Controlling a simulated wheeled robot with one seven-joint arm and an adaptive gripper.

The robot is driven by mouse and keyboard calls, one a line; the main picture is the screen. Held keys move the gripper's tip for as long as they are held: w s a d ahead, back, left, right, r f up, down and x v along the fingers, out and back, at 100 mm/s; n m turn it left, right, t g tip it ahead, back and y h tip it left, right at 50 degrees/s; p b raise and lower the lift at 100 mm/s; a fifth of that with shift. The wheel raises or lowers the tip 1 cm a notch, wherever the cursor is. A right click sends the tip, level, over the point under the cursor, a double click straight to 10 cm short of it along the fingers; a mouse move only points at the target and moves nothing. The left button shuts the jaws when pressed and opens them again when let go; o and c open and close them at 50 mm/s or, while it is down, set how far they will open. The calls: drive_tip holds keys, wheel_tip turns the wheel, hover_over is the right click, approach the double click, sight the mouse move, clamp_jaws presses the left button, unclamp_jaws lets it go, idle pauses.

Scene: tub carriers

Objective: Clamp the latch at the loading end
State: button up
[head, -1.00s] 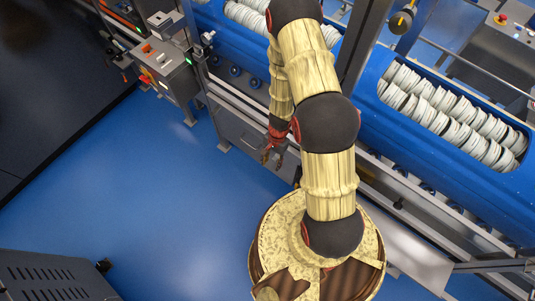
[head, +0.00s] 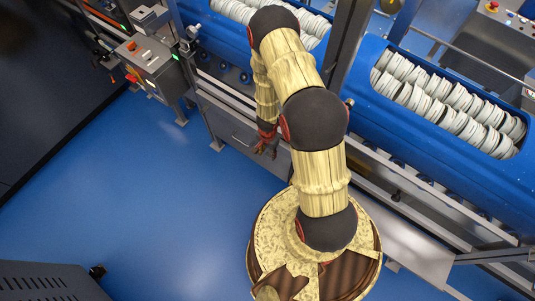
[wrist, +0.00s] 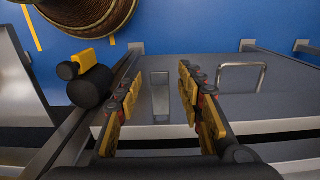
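My gripper (head: 267,143) hangs beside the front frame of the conveyor in the head view. In the wrist view my gripper (wrist: 160,80) is open, its two yellow-and-black fingers apart with nothing between them. Beyond the gap lies a grey metal panel with a pale rectangular plate (wrist: 160,97). A black rounded part with a yellow block (wrist: 87,62) sits left of the fingers, apart from them; I cannot tell whether it is the latch. Two blue tubs (head: 449,152) filled with rows of pale discs lie on the conveyor; my arm partly hides the left one.
A metal loop handle (wrist: 241,76) stands right of my fingers in the wrist view. A grey control box (head: 150,66) stands at the conveyor's left. A dark vented cabinet (head: 45,283) is at lower left. The blue floor (head: 130,200) between them is clear.

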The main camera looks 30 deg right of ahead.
drive_tip(key=shift+f, duration=0.1)
drive_tip(key=shift+c, duration=1)
drive_tip(key=c, duration=0.7)
clamp_jaws()
